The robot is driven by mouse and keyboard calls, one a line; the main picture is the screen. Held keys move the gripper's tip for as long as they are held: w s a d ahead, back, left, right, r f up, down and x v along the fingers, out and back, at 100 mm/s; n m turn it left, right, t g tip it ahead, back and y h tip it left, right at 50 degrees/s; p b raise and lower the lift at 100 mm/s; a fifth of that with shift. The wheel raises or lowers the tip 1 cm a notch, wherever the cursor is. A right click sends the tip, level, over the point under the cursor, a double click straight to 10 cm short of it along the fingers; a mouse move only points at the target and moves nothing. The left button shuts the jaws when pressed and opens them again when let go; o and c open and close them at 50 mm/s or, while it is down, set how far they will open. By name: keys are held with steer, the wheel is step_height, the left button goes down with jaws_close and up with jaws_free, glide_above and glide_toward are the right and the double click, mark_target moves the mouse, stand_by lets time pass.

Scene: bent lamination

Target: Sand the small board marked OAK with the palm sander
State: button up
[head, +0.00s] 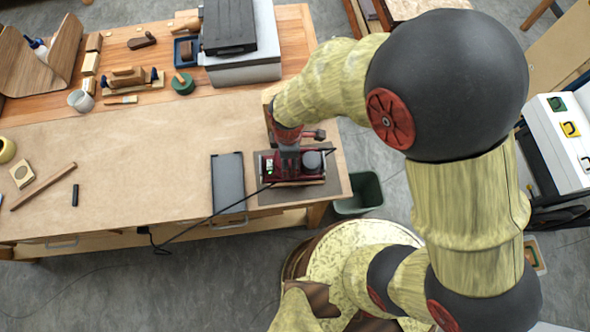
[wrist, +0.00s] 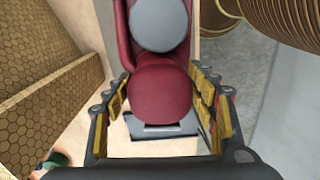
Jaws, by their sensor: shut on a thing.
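The palm sander (head: 312,162) is dark red with a grey round top and stands on the grey mat (head: 334,188) at the table's right end. My gripper (head: 288,152) is above its left part. In the wrist view the fingers (wrist: 162,98) lie on both sides of the sander's red body (wrist: 160,90), shut on it. A thin pale edge (head: 300,184) shows under the sander; it may be the small board. The sander covers most of it, and no OAK marking is readable.
A black cord runs from the sander to the table's front edge. A dark grey flat tray (head: 228,182) lies left of the mat. Tools and a grey machine (head: 243,68) stand at the back. A green bin (head: 362,192) is off the right edge. The middle paper area is mostly clear.

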steer(key=s+d, duration=0.1)
steer(key=s, duration=0.6)
steer(key=shift+d+p, duration=0.35)
steer(key=shift+p, duration=0.1)
steer(key=shift+s, duration=0.1)
stand_by(0.4)
